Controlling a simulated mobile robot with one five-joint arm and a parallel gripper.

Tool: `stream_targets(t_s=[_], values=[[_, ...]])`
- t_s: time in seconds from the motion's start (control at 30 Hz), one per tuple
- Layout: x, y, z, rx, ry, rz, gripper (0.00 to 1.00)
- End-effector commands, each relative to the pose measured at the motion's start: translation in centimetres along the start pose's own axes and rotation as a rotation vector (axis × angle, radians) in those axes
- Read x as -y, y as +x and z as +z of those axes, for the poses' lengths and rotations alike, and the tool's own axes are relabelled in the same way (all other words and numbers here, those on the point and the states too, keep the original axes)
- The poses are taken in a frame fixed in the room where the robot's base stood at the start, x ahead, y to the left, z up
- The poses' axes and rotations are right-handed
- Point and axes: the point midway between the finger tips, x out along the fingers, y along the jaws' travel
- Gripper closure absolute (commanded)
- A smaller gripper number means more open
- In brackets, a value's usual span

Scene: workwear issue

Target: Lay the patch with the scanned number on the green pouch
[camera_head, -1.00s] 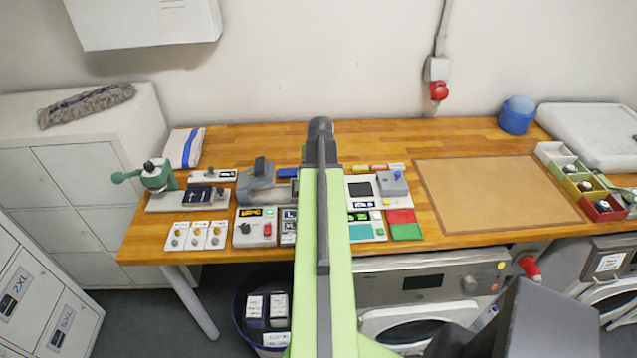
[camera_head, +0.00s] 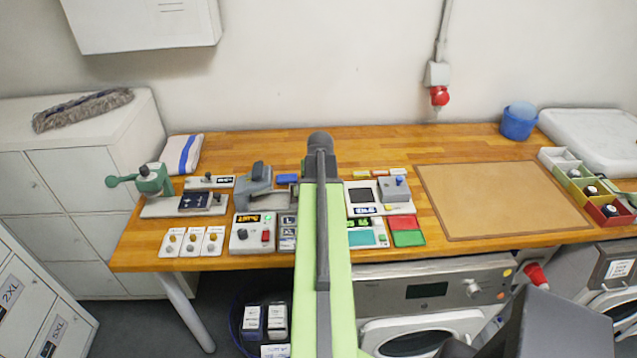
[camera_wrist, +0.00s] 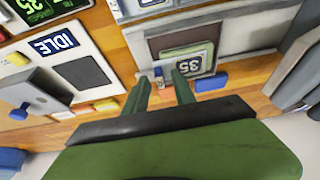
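A dark patch with a pale border and the number 35 (camera_wrist: 197,60) shows in the wrist view. A green 35 also shows on a display (camera_wrist: 38,8). My gripper (camera_wrist: 160,77) has its two green fingers apart, with nothing held between them. The fingertips are just in front of the station's near edge. In the head view my arm hides the gripper and this station.
A station reading IDLE (camera_wrist: 53,43) and a grey device with a blue knob (camera_wrist: 35,95) are left of the fingers. A blue block (camera_wrist: 210,81) is close on the right. A brown mat (camera_head: 500,200) leaves free room at the table's right.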

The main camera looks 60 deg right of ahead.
Motion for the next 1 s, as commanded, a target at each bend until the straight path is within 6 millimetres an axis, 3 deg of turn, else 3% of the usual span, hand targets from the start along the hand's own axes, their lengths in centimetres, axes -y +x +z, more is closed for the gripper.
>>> stream_targets(t_s=[0.37,0.57,0.83,1.0], values=[[0.0,-0.6,-0.3,0.000,0.000,0.000,0.69],[0.0,-3.9,-0.3,0.000,0.000,0.000,0.69],[0.0,-10.3,-0.4,0.000,0.000,0.000,0.69],[0.0,-12.5,-0.3,0.000,0.000,0.000,0.69]])
